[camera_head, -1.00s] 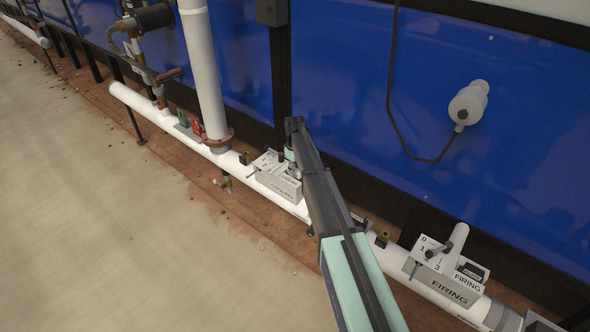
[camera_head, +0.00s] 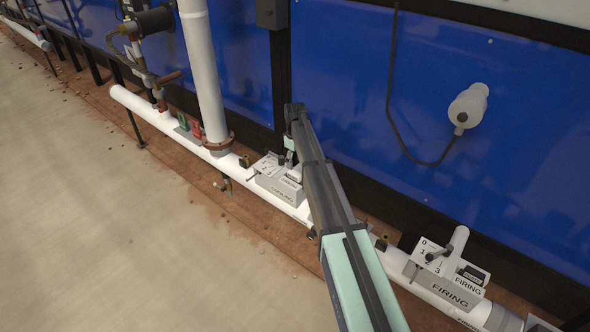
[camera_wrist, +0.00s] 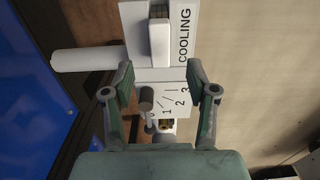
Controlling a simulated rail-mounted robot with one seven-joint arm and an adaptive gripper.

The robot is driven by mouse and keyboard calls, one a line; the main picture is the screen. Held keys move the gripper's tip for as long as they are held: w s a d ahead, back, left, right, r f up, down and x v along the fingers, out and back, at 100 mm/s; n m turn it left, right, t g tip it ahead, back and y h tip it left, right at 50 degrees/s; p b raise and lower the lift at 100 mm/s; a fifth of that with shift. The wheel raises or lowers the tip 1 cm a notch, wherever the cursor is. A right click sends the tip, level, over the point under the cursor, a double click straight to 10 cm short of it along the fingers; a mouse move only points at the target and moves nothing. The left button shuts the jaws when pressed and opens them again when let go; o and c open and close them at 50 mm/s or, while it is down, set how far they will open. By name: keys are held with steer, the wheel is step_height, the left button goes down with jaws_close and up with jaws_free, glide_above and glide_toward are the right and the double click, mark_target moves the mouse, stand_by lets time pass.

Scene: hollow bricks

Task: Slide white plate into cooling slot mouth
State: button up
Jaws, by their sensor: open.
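The cooling box (camera_head: 278,188) is a pale unit on the white pipe, partly behind my arm; the wrist view shows its face (camera_wrist: 181,73) marked COOLING. The white plate (camera_wrist: 159,43) is a small white block on that face, in line with the dark slot mouth (camera_wrist: 158,9) at the top of the wrist view. I cannot tell whether it is inside the slot. My gripper (camera_wrist: 160,77) is open, its fingers apart on either side of the box's lower part, with nothing held. In the head view my gripper (camera_head: 290,150) hangs just above the box.
A dark round knob (camera_wrist: 147,97) sits between my fingers beside the numbers 1, 2, 3. A similar firing box (camera_head: 455,275) stands on the pipe at right. A vertical white pipe (camera_head: 205,80) rises at left. Blue panels (camera_head: 350,90) stand behind; the floor in front is clear.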

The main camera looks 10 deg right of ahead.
mark_target(295, 172)
step_height(295, 172, up, 5)
steer(key=shift+r, duration=0.1)
stand_by(0.6)
steer(key=s+f+m+g, duration=0.1)
steer(key=s+f+m, duration=0.3)
steer(key=s+f, duration=1.05)
steer(key=s+f+m+g, duration=0.1)
steer(key=s+f+m, duration=0.2)
steer(key=s+f, duration=1.15)
steer(key=s+f+g, duration=0.2)
steer(key=s+f, duration=0.1)
steer(key=s, duration=1.7)
steer(key=s+f+m+g, duration=0.1)
steer(key=s+f+g, duration=0.1)
steer(key=s, duration=1.9)
steer(key=shift+f+g, duration=0.4)
steer(key=shift+f, duration=0.5)
